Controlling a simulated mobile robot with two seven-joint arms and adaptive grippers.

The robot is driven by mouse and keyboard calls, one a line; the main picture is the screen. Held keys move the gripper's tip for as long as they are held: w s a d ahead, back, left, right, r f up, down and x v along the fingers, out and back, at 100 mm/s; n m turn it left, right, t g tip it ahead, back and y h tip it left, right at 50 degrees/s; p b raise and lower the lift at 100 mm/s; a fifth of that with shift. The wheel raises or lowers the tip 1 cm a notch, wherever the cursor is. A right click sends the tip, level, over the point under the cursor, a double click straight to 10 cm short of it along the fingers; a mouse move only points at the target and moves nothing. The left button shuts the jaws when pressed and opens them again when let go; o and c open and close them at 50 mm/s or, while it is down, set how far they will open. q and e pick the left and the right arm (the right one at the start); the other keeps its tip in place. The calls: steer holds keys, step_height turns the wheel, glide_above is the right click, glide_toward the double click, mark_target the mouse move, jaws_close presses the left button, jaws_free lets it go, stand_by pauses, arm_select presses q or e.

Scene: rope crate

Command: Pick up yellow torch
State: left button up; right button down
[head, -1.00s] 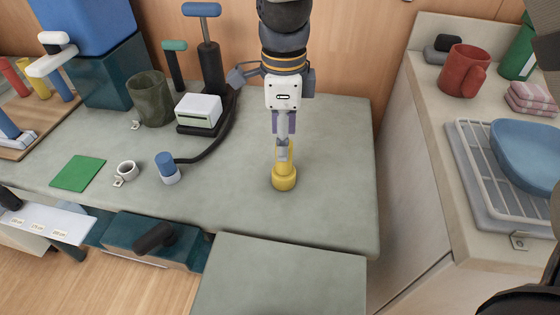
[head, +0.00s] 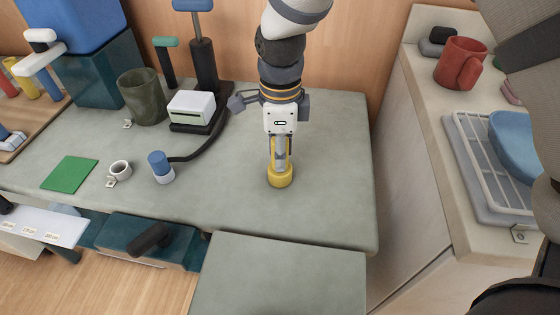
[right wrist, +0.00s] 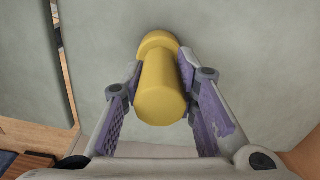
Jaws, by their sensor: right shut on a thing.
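The yellow torch (head: 280,178) stands upright on the grey-green worktop, near its right end. Its wide end is down on or close to the surface; I cannot tell whether it touches. My right gripper (head: 279,152) comes down over it from above and is shut on its narrower body. In the right wrist view the torch (right wrist: 162,90) lies between the two purple-padded fingers of the right gripper (right wrist: 163,98), one on each side. The upper part of the torch is partly hidden by the fingers in the head view. My left gripper is not in view.
A white box (head: 191,107) stands behind. The worktop around the torch is clear.

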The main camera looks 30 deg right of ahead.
step_height(320, 180, up, 3)
steer(key=shift+w, duration=0.1)
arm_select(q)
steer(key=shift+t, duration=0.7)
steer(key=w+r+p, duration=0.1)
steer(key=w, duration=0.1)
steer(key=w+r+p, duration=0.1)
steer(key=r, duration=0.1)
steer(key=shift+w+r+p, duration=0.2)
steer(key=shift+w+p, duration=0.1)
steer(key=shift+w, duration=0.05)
arm_select(e)
steer(key=s+a+r, duration=0.7)
steer(key=s+r, duration=0.3)
steer(key=s, duration=0.2)
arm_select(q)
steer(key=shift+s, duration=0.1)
arm_select(e)
steer(key=shift+s+a, duration=0.1)
steer(key=shift+a, duration=0.1)
